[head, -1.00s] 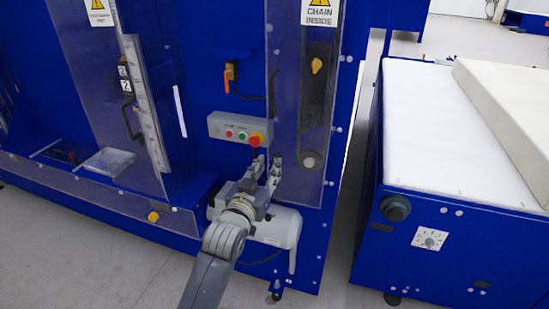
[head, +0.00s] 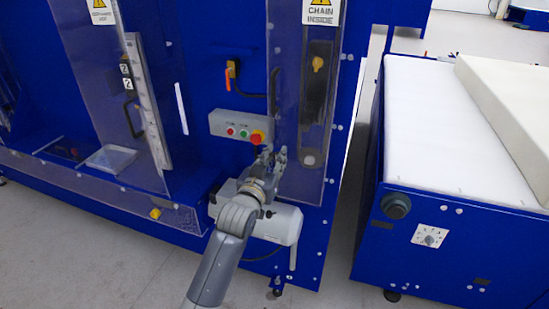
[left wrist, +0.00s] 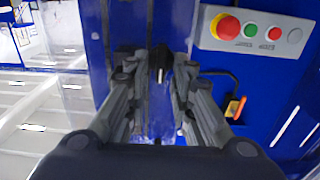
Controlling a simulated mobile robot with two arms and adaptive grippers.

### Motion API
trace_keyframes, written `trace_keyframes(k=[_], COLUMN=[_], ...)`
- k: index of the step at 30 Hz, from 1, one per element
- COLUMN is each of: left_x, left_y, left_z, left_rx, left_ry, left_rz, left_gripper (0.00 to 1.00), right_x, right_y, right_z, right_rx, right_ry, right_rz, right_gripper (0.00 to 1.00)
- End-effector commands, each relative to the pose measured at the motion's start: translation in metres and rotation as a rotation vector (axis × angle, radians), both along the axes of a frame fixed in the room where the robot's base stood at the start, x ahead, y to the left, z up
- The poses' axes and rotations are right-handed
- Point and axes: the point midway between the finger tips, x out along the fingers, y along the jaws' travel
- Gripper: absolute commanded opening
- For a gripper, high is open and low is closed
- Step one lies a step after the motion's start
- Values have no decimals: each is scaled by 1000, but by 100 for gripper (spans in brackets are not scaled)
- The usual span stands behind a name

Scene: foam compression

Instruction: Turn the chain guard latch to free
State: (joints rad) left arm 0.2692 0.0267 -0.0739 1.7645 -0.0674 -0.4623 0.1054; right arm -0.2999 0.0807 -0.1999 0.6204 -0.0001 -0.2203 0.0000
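My right gripper is not in view.
The grey button box (head: 240,127) with a red emergency stop is close above the gripper. An orange-handled switch (head: 229,75) is higher up. A grey motor housing (head: 285,224) lies below the gripper. A blue bench (head: 440,240) with a white top stands at the right.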

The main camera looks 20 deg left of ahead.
Motion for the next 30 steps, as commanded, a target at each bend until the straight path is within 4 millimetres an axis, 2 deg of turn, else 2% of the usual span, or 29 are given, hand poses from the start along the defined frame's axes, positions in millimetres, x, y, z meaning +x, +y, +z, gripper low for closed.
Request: trace_keyframes(k=[11,30], left_x=[0,0], left_y=[-2,-9], left_z=[1,-2], left_rx=[114,692], left_ry=[-3,-24], left_rz=[0,-1], left_gripper=[0,0], right_x=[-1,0], right_y=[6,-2], right_z=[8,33], right_rx=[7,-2], right_ry=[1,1], right_rz=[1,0], right_gripper=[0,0])
